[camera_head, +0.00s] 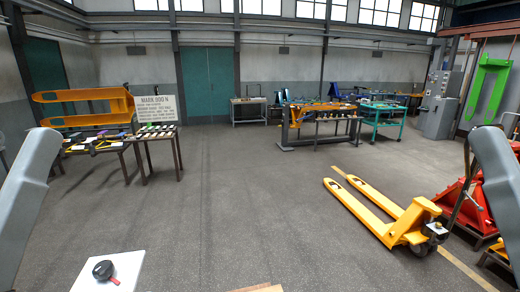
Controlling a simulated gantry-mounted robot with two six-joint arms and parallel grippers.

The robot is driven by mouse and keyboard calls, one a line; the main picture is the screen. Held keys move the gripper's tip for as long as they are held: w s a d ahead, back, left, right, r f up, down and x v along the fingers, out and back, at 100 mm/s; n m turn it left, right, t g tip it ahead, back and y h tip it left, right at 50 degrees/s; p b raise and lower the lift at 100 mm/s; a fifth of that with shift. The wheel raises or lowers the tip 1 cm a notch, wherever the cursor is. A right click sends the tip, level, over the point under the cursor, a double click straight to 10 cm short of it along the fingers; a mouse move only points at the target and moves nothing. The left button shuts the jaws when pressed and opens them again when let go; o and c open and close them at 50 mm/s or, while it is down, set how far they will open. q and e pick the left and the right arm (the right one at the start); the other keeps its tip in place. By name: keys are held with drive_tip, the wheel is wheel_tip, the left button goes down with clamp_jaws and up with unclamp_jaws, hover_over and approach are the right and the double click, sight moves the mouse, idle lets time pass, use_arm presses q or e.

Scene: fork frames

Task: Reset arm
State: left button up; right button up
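My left arm (32,190) shows as a grey link at the left edge, and my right arm (500,185) as a grey link at the right edge. Neither gripper is in the picture, so their fingers and anything in them are hidden. No thing named by the task, other than the arms, can be picked out.
A white surface (128,264) with a black and red knob-like object (105,271) is at the bottom left. A yellow pallet jack (395,218) and red equipment (468,205) stand at right. Workbenches (158,138) line the back left. The middle floor (245,190) is clear.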

wheel_tip(320, 180, up, 38)
drive_tip(key=p, duration=3.7)
wheel_tip(320, 180, down, 61)
drive_tip(key=b, duration=6.1)
drive_tip(key=shift+r, duration=0.2)
